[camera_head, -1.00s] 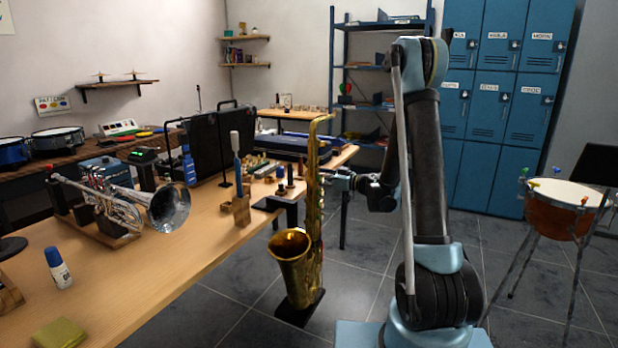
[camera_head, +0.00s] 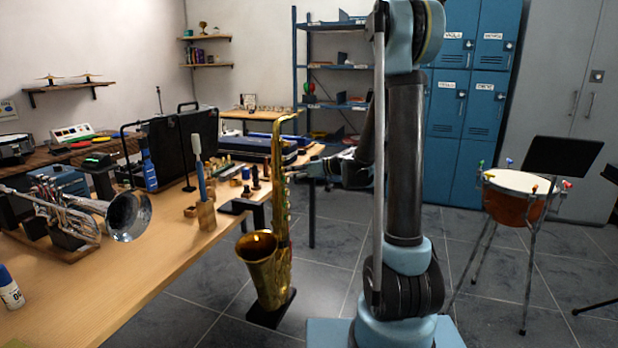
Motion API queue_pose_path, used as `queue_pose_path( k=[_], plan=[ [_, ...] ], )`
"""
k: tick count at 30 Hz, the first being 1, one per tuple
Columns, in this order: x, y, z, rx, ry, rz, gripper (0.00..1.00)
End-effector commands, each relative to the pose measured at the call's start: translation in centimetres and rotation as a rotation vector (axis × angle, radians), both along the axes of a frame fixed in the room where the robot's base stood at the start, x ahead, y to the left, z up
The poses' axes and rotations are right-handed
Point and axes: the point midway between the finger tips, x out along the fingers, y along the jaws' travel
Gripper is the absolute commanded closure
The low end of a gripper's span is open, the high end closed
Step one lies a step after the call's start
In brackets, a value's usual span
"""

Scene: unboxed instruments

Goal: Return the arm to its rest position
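My arm (camera_head: 405,160) stands upright at the centre right, its elbow at the top edge. Its forearm folds down behind the upright link, so part of it is hidden. My gripper (camera_head: 312,169) points left at about table height, just right of the saxophone's neck. It is small and dark, and I cannot tell whether its fingers are apart or whether it touches anything. The brass saxophone (camera_head: 277,235) stands upright on a dark floor stand between my arm and the table.
The wooden table (camera_head: 130,285) fills the left, with a silver trumpet (camera_head: 75,215), a black case (camera_head: 190,145) and a wooden holder (camera_head: 206,215). A drum (camera_head: 516,195) on a tripod stands right, before blue lockers (camera_head: 462,130). Floor between my arm and the drum is clear.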

Motion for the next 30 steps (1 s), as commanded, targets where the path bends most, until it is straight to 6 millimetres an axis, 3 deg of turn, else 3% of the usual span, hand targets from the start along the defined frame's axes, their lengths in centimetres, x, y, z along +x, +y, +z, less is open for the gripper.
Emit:
queue_pose_path(
  k=[14, 30],
  plan=[
    [-5.7, -6.8, 1.3, -0.206, 0.235, -0.225, 0.62],
    [-13.7, -16.3, 1.6, -0.388, 0.411, -0.573, 0.62]
  ],
)
